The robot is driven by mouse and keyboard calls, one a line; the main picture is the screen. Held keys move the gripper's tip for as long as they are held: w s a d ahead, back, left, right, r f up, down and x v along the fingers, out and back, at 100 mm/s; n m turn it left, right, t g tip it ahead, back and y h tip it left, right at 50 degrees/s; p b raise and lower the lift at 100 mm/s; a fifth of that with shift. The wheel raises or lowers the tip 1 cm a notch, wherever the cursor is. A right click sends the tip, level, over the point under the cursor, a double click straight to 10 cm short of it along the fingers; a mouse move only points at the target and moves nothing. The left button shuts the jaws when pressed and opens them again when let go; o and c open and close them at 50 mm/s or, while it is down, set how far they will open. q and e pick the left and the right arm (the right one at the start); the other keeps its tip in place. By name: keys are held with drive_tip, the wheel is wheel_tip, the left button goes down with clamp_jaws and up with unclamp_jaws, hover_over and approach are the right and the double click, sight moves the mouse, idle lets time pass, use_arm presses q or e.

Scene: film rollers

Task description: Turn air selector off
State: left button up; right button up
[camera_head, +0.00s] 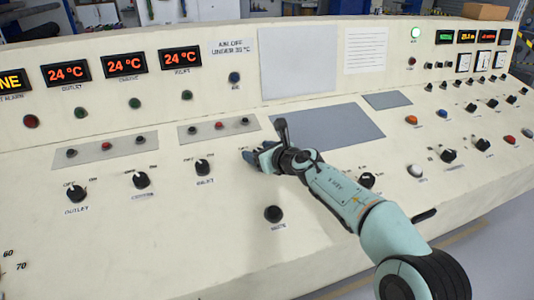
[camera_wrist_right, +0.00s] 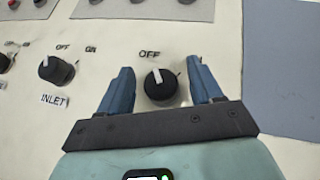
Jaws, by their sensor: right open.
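A black selector knob (camera_wrist_right: 161,88) with a white pointer shows in the wrist view. Its pointer is near upright and leans slightly left, below an "OFF" label (camera_wrist_right: 149,54). My right gripper (camera_wrist_right: 161,70) is open, with one blue finger on each side of the knob; I cannot tell whether either touches it. In the head view my right gripper (camera_head: 258,156) is over the panel and mostly hides this knob. The knob's name label is hidden, so I cannot read whether it says air. My left gripper is not in view.
The inlet knob (camera_head: 203,167), a middle knob (camera_head: 141,180) and the outlet knob (camera_head: 76,193) stand in a row to the left. A blue-grey plate (camera_head: 340,125) lies to the right, with several buttons and switches beyond.

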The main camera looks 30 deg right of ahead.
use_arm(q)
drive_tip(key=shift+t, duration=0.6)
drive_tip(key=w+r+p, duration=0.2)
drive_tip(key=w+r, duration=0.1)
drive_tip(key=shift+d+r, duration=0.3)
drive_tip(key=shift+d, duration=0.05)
use_arm(e)
drive_tip(key=v, duration=1.3)
